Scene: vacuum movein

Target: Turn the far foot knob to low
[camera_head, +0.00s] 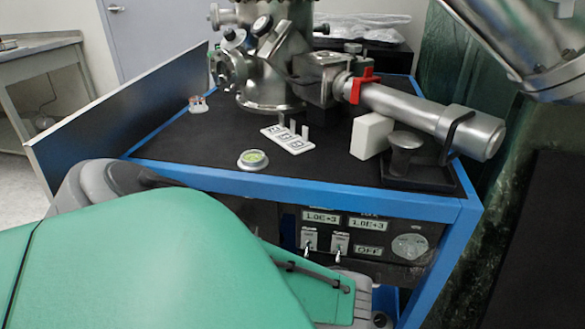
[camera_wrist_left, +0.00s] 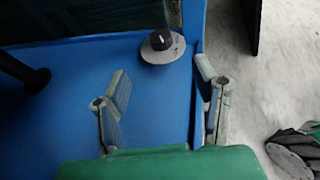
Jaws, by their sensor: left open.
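In the left wrist view, a black knob (camera_wrist_left: 161,40) sits on a round pale plate with small dark marks, at the edge of a blue frame surface (camera_wrist_left: 150,95). I take it for a foot knob; the marks are too small to read. My left gripper (camera_wrist_left: 162,74) is open and empty, with its fingers apart on either side of the line to the knob. The knob lies just beyond the fingertips and is not touched. In the head view my green left arm crosses the lower left, and its fingers are hidden. My right gripper is not in view.
A blue-framed cart (camera_head: 310,191) carries a metal vacuum chamber (camera_head: 270,60). Its front panel has displays, two switches (camera_head: 309,238) and a round dial (camera_head: 409,246). A black rod (camera_wrist_left: 36,80) stands left of my fingers. Pale floor (camera_wrist_left: 285,75) lies to the right.

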